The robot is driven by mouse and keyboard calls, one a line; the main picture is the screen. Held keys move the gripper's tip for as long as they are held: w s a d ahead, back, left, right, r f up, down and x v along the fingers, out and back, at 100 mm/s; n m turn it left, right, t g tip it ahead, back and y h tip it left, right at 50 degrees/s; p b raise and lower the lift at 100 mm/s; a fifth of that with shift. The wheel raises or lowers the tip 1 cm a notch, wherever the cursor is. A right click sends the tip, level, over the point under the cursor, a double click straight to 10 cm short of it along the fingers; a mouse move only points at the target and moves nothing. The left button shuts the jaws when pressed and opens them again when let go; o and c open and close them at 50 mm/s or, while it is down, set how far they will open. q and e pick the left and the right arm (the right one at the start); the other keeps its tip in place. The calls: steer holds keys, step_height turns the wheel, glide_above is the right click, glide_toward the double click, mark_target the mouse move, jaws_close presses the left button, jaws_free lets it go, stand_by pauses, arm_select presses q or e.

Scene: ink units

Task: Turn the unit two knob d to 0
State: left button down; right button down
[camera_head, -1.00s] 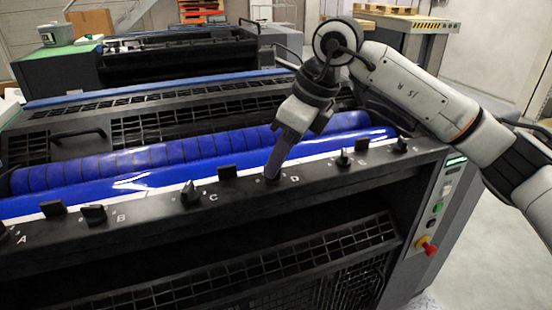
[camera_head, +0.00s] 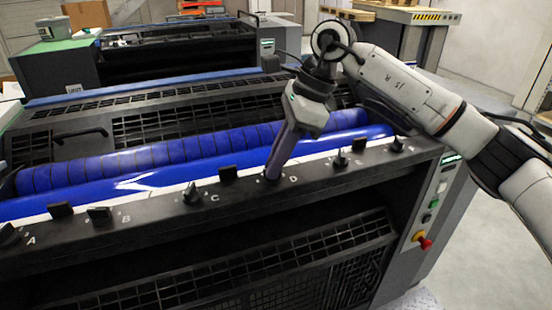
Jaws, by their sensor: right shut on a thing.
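The ink unit (camera_head: 240,216) has a dark front rail with a row of black knobs lettered A to F. My right gripper (camera_head: 273,174) reaches down to the rail just left of the letter D, shut on knob D. The fingers hide the knob, so its angle and any scale cannot be read. Knob C (camera_head: 191,194) stands to the left and knob E (camera_head: 340,160) to the right. My left gripper is not in view.
Blue rollers (camera_head: 180,154) lie behind the rail. Knob B (camera_head: 100,216) and knob A (camera_head: 8,235) are farther left, and knob F (camera_head: 398,144) is at the right. A red emergency button (camera_head: 424,242) sits on the right side panel.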

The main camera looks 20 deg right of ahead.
steer(key=c, duration=1.9)
jaws_free()
steer(key=shift+o, duration=0.2)
steer(key=shift+r, duration=0.1)
steer(key=w+v, duration=0.1)
steer(key=v, duration=0.9)
steer(key=shift+s, duration=0.5)
steer(key=shift+d, duration=0.1)
